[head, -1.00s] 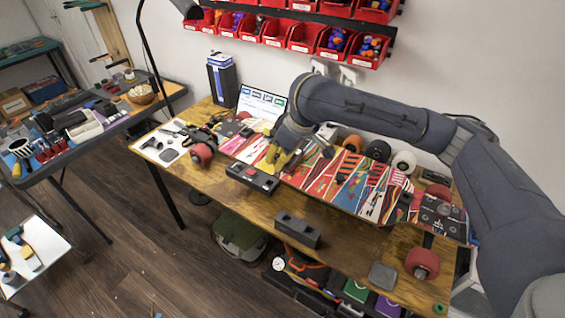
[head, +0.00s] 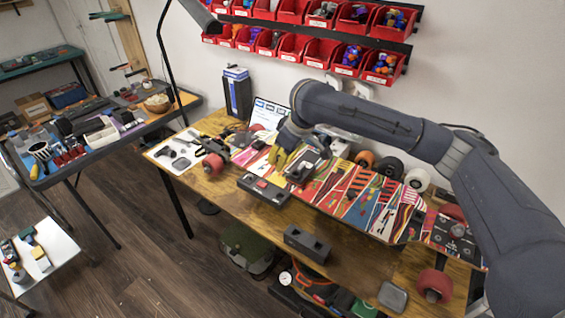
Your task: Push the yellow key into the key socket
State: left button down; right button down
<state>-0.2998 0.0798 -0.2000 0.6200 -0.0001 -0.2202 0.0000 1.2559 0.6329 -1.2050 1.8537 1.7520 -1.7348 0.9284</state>
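My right arm reaches in from the right, and its gripper (head: 295,168) is low over the left half of the patterned skateboard deck (head: 345,195). A small yellow piece (head: 278,158) shows right beside the gripper; it may be the yellow key, but it is too small to tell, and I cannot tell if the fingers hold it. A dark grey block with a red inset (head: 264,189) lies on the table just in front of the deck. A grey block with openings (head: 306,243) sits near the front edge. I cannot tell which is the key socket. My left gripper is not in view.
The wooden table (head: 235,212) holds red wheels (head: 213,164), a laptop (head: 268,113), a dark box (head: 238,95) and a grey pad (head: 393,297). Red bins (head: 290,46) hang on the wall. The table's front left is clear.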

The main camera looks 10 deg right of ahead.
jog(key=shift+f, duration=0.15)
send_over(278, 196)
jog(key=shift+s+d+f, duration=0.1)
jog(key=shift+s+f, duration=0.05)
jog(key=shift+f, duration=1.4)
jog(key=shift+s+d+f, duration=0.15)
jog(key=shift+f, duration=1.4)
jog(key=shift+s+d+f, duration=0.1)
jog(key=shift+s+f, duration=0.05)
jog(key=shift+f, duration=1.4)
jog(key=shift+f, duration=1.7)
dwell(1.3)
